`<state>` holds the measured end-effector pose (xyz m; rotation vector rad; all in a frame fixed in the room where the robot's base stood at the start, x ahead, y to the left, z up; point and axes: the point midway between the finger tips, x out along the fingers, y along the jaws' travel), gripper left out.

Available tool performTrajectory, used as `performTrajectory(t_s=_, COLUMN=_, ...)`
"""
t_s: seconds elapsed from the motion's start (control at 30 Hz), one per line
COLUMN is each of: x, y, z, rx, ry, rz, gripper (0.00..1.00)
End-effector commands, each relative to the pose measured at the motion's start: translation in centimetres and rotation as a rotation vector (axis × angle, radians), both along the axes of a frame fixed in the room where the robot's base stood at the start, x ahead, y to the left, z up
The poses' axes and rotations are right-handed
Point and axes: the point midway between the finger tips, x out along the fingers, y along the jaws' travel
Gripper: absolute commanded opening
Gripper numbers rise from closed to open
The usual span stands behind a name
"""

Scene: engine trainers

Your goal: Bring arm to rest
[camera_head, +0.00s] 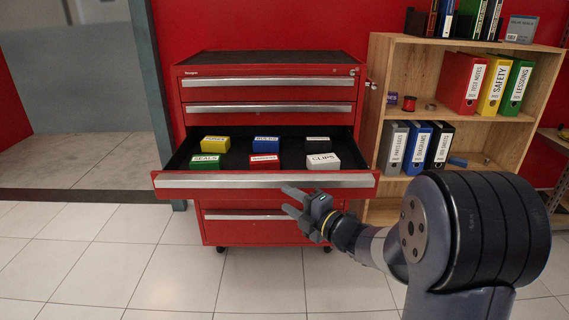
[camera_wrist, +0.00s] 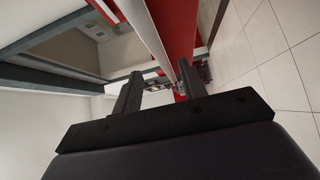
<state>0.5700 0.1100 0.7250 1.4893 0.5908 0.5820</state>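My gripper (camera_head: 290,201) is in front of the right part of the open drawer's front in the head view, with its fingers pointing left. In the wrist view its two fingers (camera_wrist: 160,82) stand apart with nothing seen between them. My arm reaches in from the lower right. The red tool cabinet (camera_head: 268,120) stands against the red wall. Its middle drawer (camera_head: 230,181) is pulled out and holds several small labelled boxes, among them a yellow box (camera_head: 215,144), a blue box (camera_head: 266,144) and a white box (camera_head: 323,161). I cannot tell whether the gripper touches the drawer front.
A wooden shelf (camera_head: 400,85) with several coloured binders stands right of the cabinet, close behind my arm. A grey post (camera_head: 152,90) and an opening lie to the left. The tiled floor (camera_head: 110,265) in front and at left is clear.

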Motion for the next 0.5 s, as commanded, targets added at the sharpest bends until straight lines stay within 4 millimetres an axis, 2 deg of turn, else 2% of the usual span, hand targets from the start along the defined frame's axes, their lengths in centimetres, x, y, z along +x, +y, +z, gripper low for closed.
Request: performTrajectory(t_s=0.5, x=6.4, y=6.1, z=0.1, rx=0.003, ry=-0.006, rz=0.003, gripper=0.4)
